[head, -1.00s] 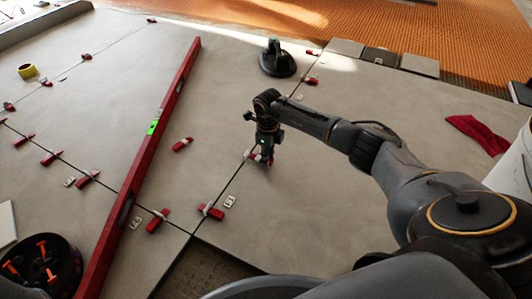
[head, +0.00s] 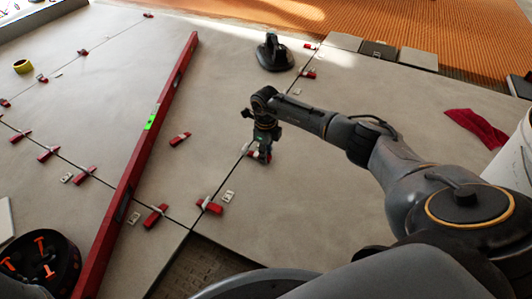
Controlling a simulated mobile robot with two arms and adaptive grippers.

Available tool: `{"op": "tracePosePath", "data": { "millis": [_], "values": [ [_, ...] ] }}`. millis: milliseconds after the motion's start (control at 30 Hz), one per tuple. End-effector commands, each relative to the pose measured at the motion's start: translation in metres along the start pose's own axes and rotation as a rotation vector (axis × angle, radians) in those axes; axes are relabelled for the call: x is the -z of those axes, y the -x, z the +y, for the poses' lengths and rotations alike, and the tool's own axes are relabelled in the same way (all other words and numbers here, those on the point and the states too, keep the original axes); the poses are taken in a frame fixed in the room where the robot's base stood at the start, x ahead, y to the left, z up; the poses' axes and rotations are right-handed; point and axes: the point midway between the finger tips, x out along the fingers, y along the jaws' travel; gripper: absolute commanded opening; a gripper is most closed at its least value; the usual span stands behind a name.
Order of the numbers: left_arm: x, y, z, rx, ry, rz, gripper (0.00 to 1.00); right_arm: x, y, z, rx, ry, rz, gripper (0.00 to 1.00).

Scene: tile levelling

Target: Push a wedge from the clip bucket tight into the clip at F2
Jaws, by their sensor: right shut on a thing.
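My right gripper (head: 262,156) points down over the long tile seam, right of the middle of the floor. It is shut on a red wedge (head: 253,155), mostly hidden by the fingers. A pale clip (head: 245,149) stands in the seam just left of the fingers, close to the wedge. I cannot tell how deep the wedge sits in it. A round black bucket (head: 70,265) with orange pieces in it stands at the lower left, partly cut off. My left gripper is not in view.
A long red level (head: 136,172) lies across the tiles on the left. Several red wedges sit at clips along the seams, such as one (head: 210,206) nearer me. A black suction lifter (head: 274,54) stands behind the gripper. A red cloth (head: 476,128) lies at the right.

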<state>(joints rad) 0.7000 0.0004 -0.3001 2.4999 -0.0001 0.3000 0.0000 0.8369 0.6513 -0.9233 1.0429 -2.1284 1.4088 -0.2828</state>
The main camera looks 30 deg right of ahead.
Motion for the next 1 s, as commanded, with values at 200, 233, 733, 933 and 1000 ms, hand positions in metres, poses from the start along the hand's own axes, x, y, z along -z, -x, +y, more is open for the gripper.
{"op": "tracePosePath", "data": {
  "millis": [200, 233, 733, 933, 1000],
  "values": [
    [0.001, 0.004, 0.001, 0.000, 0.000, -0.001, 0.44, -0.006, -0.001, 0.000, 0.000, 0.001, -0.001, 0.05],
    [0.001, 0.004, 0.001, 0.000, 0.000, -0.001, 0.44, -0.007, -0.001, 0.000, 0.000, 0.001, -0.001, 0.05],
    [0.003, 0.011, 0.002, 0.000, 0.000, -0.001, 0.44, -0.021, -0.001, 0.000, 0.000, 0.000, 0.001, 0.05],
    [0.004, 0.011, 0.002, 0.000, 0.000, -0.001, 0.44, -0.023, 0.000, 0.000, 0.000, 0.001, 0.001, 0.05],
    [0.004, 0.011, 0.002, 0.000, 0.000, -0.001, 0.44, -0.023, 0.000, 0.000, 0.000, 0.001, 0.001, 0.05]
  ]
}}
